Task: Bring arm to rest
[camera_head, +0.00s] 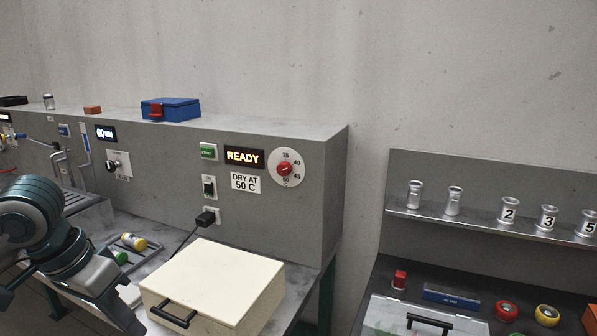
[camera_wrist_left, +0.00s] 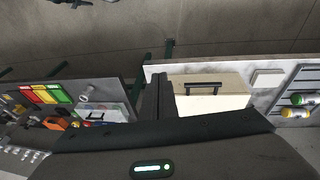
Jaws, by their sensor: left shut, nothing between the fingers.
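My left arm (camera_head: 35,212) comes in from the left in the head view. Its gripper (camera_head: 118,308) points down and right, just left of the cream box and apart from it as far as I can tell. In the left wrist view the dark fingers of this gripper (camera_wrist_left: 160,96) are together with nothing between them. The cream box (camera_head: 215,279) has its lid down and a black handle at the front. It also shows in the left wrist view (camera_wrist_left: 228,82). My right gripper is not in view.
A grey panel (camera_head: 300,222) with a READY display (camera_head: 244,157) and a red dial (camera_head: 285,168) stands behind the box. A black plug (camera_head: 205,219) sits in it. A blue case (camera_head: 171,108) rests on top. At right, a shelf (camera_head: 480,224) holds several metal cups above a dark bench.

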